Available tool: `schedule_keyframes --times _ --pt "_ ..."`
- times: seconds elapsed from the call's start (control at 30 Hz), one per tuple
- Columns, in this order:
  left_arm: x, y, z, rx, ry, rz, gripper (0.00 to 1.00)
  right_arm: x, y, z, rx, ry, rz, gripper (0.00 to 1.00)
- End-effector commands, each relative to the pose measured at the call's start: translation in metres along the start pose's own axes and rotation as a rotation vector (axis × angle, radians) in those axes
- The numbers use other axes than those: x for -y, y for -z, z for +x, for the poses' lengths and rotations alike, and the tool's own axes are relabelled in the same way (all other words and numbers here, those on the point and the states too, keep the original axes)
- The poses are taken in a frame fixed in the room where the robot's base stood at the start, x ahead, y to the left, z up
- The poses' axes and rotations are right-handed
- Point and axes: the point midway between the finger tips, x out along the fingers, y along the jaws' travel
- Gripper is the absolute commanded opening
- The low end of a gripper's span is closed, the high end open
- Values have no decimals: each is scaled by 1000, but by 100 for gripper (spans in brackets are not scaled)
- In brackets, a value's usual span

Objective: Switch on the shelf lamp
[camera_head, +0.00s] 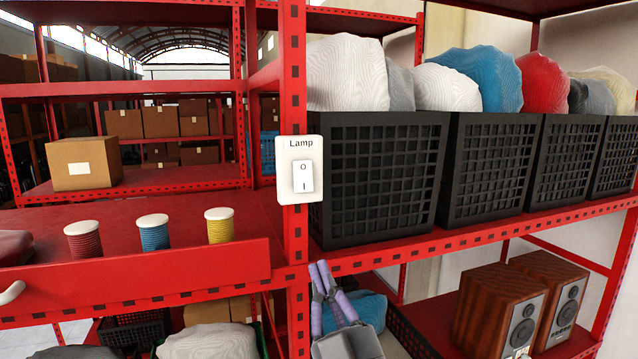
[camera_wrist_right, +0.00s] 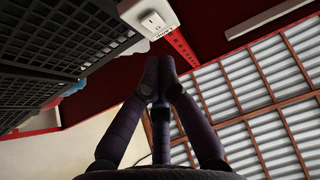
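The lamp switch (camera_head: 303,177) is a white rocker marked O above and I below, on a white plate labelled Lamp (camera_head: 300,143). The plate is fixed to the red shelf post. I cannot tell which half of the rocker is pressed in. The switch also shows in the right wrist view (camera_wrist_right: 152,20), at the top, beyond the fingertips. My right gripper (camera_head: 322,267) has purple fingers, pointing up below the plate and apart from it. Its fingertips (camera_wrist_right: 159,66) meet with nothing between them. No lamp can be made out.
Black crates (camera_head: 380,180) with wrapped bundles stand right of the post. Spools (camera_head: 154,232) stand on the left shelf behind a red front lip (camera_head: 140,280). Wooden speakers (camera_head: 500,305) stand on the lower right shelf. The space in front of the post below the plate looks free.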

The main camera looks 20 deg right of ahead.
Motion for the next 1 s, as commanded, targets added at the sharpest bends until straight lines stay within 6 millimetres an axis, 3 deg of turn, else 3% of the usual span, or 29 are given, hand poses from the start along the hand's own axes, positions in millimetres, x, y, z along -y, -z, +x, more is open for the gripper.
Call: schedule_keyframes --times 0.1,0.2,0.63,0.77,1.0 --pt "-3 0 -8 0 0 0 40 -6 25 1 -41 -16 3 0" --pt "-3 0 -8 0 0 0 40 -8 32 1 -55 -22 3 0" --pt "-3 -1 -9 1 0 0 40 -9 33 4 -56 -24 3 0" --pt "-5 -1 -14 1 0 0 40 -9 34 18 -55 -25 3 0" --pt "-10 -1 -28 0 0 0 40 -10 37 62 -55 -24 1 0"
